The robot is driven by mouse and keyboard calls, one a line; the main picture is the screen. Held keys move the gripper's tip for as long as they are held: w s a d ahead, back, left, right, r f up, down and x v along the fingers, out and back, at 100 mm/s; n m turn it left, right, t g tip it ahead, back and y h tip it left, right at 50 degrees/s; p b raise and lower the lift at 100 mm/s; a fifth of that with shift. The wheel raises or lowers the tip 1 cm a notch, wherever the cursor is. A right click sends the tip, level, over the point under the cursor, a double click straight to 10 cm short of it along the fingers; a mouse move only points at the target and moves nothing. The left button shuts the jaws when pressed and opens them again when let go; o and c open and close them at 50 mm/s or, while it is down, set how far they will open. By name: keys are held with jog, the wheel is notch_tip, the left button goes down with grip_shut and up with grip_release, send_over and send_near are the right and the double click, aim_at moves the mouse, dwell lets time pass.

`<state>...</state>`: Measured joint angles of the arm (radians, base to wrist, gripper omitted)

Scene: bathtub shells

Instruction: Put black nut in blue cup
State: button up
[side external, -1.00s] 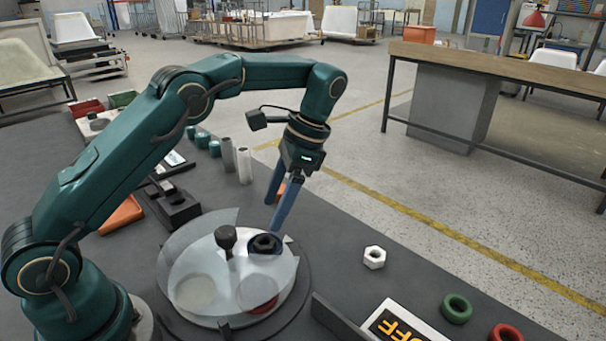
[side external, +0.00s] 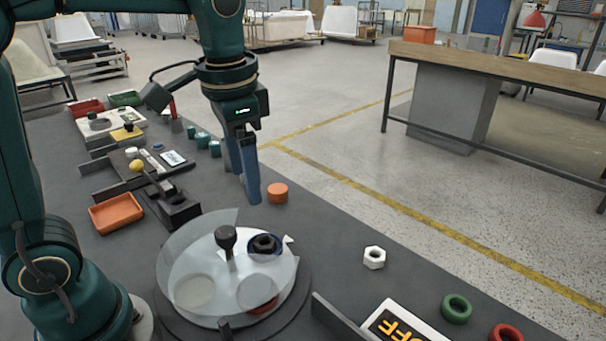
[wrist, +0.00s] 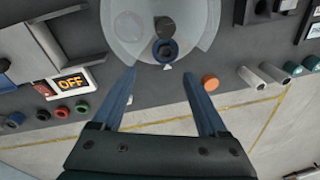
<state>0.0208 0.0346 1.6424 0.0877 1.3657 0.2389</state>
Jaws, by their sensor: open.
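The black nut (side external: 265,242) sits in the mouth of the dark blue cup (side external: 253,249), at the back right of the round turntable (side external: 196,316) under a clear cover. In the wrist view the blue cup (wrist: 159,59) shows as a ring with the dark nut (wrist: 165,49) inside. How deep the nut sits is hard to tell. My gripper (side external: 247,190) is open and empty, above the table behind the turntable and apart from the cup. In the wrist view my gripper (wrist: 159,72) has its blue fingers spread wide, with nothing between them.
A black knob (side external: 226,238) stands up from the turntable beside the cup. An orange cylinder (side external: 277,193) stands right of my fingers. A white nut (side external: 374,257), a green ring (side external: 456,309) and an OFF display (side external: 392,327) lie to the right. An orange tray (side external: 117,213) is at left.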

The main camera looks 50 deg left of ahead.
jog(key=s+d+f+n+t, duration=0.1)
jog(key=s+f+n+t, duration=0.2)
jog(key=s, duration=0.5)
jog(key=shift+s+d+t+h, duration=0.2)
jog(key=shift+s+t+h, duration=0.2)
jog(key=shift+t, duration=0.4)
dwell(0.3)
